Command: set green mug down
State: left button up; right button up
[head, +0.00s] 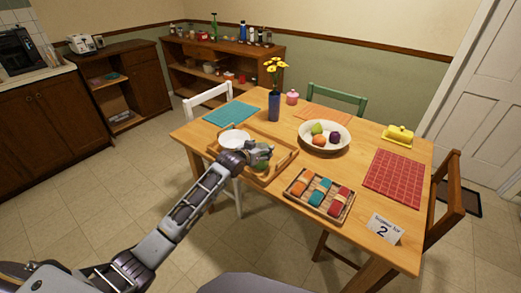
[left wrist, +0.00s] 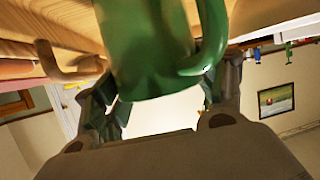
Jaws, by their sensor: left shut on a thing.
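The green mug (head: 262,163) is at the wooden tray (head: 291,156) on the table, partly hidden by my left gripper (head: 257,156) in the head view. In the left wrist view the mug (left wrist: 150,50) fills the top middle, with its handle to the right. My left gripper (left wrist: 160,112) is shut on the mug, its fingers on either side. A white plate (head: 234,139) lies in the tray, left of the gripper. I cannot tell whether the mug touches the tray floor. My right gripper is not in view.
On the table are a napkin tray (head: 320,213), a fruit bowl (head: 325,147), a blue vase (head: 274,106) with yellow flowers, a yellow butter dish (head: 398,134), a pink pot (head: 292,97), a number card (head: 384,228) and placemats. Bare wood shows at the front right.

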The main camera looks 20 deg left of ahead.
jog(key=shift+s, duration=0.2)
pick_arm(q)
jog(key=o, duration=0.9)
jog(key=shift+f, duration=0.1)
jog(key=o, duration=0.3)
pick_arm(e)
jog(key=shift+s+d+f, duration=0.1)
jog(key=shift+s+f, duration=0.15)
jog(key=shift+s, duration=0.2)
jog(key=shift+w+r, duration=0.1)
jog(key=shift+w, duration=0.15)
